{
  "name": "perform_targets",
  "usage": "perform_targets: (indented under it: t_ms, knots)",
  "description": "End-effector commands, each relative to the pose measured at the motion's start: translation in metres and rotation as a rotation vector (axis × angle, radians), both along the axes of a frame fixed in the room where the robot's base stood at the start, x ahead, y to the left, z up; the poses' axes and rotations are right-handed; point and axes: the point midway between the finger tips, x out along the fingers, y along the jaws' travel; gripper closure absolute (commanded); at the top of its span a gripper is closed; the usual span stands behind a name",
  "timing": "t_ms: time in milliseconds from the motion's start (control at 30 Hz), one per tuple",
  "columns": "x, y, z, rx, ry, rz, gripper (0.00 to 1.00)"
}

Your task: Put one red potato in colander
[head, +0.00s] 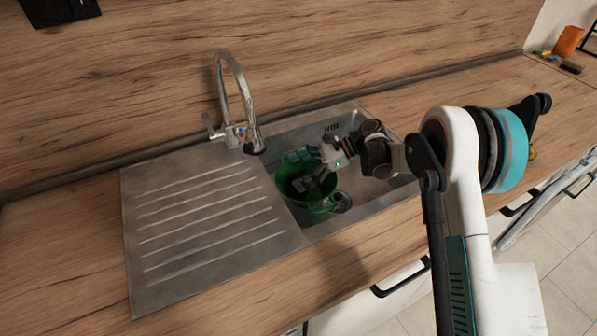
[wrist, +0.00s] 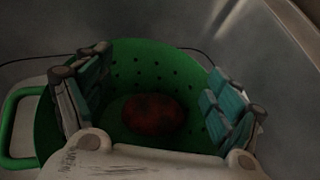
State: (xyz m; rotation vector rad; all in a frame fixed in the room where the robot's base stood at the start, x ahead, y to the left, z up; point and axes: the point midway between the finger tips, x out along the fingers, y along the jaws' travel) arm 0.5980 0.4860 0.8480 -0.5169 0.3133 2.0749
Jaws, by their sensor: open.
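The green colander (head: 284,185) sits in the sink basin in the head view. It also shows in the wrist view (wrist: 140,62), with holes in its wall and a handle at the left. A dark red potato (wrist: 153,115) lies inside the colander, on its bottom. My gripper (head: 308,172) reaches down into the colander. In the wrist view my gripper (wrist: 160,95) is open, its teal-padded fingers wide apart on either side of the potato, with a gap on both sides. The potato cannot be made out in the head view.
The steel sink (head: 375,198) surrounds the colander, with its walls close by. A tall tap (head: 236,95) stands behind, left of the basin. The ribbed drainboard (head: 200,225) at the left is clear. An orange object (head: 568,41) stands at the far right of the counter.

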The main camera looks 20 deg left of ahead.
Motion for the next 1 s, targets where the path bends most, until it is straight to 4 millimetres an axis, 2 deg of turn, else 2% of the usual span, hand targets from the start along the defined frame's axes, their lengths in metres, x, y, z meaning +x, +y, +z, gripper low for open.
perform_targets:
  t_ms: [33,200,500,700,1000]
  knots:
    - [0.002,-0.003,0.009,0.000,0.000,-0.002,0.15]
    - [0.021,-0.032,0.027,0.000,0.000,-0.004,0.15]
    - [0.047,-0.075,0.053,0.000,0.000,-0.002,0.15]
    - [0.055,-0.087,0.059,0.000,0.000,0.000,0.15]
    - [0.057,-0.090,0.061,0.000,-0.002,0.000,0.15]
